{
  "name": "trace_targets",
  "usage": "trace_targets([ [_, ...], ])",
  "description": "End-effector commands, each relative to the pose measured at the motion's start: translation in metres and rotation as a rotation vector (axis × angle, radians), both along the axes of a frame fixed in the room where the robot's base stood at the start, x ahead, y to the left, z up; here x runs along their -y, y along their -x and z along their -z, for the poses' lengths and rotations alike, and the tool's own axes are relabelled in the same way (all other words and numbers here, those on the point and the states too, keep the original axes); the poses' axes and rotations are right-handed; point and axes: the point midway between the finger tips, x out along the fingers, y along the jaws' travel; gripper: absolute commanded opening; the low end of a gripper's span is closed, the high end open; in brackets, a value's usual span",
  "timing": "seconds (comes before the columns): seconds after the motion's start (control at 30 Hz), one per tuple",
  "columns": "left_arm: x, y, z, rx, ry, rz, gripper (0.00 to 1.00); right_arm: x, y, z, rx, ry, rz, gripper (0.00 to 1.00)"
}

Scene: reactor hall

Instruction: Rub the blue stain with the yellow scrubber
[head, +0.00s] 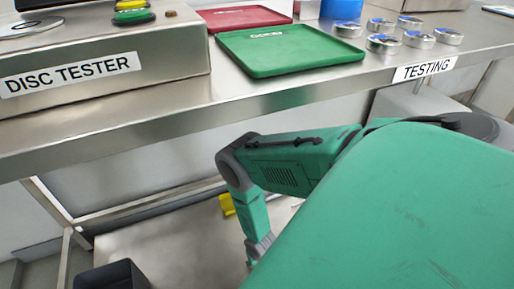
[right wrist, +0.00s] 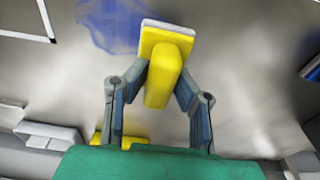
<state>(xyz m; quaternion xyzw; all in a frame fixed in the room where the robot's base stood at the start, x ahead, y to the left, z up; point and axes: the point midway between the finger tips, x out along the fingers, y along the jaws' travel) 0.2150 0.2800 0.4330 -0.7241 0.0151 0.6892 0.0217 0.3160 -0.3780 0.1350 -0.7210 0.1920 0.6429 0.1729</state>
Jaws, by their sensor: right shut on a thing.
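In the right wrist view my right gripper (right wrist: 162,85) is shut on the yellow scrubber (right wrist: 160,78), gripping its handle from both sides. A white pad edge shows along the scrubber's far end. The blue stain (right wrist: 108,25) is a smeared patch on the grey surface, just left of the scrubber's head. The head overlaps or borders its right edge; I cannot tell whether the pad touches the surface. In the head view my right arm reaches down in front of the bench, and its gripper is mostly hidden behind my green body. My left gripper is in neither view.
A steel bench (head: 150,128) carries a disc tester (head: 105,70), a green tray (head: 285,52), a red tray (head: 240,18) and several metal discs (head: 383,43). A dark bin (head: 112,275) stands below at left. Another yellow object (right wrist: 120,141) lies near the gripper's base.

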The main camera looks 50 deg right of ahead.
Motion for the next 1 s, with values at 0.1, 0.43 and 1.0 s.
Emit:
trace_targets([
  [0.1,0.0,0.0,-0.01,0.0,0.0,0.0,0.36,0.0,-0.004,-0.015,0.002,0.002,-0.003,0.0],
  [0.43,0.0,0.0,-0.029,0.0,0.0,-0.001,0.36,0.0,-0.01,-0.042,0.002,0.003,-0.004,0.0],
  [1.0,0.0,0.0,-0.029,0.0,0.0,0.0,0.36,0.0,-0.011,-0.044,0.002,0.003,-0.005,0.0],
])
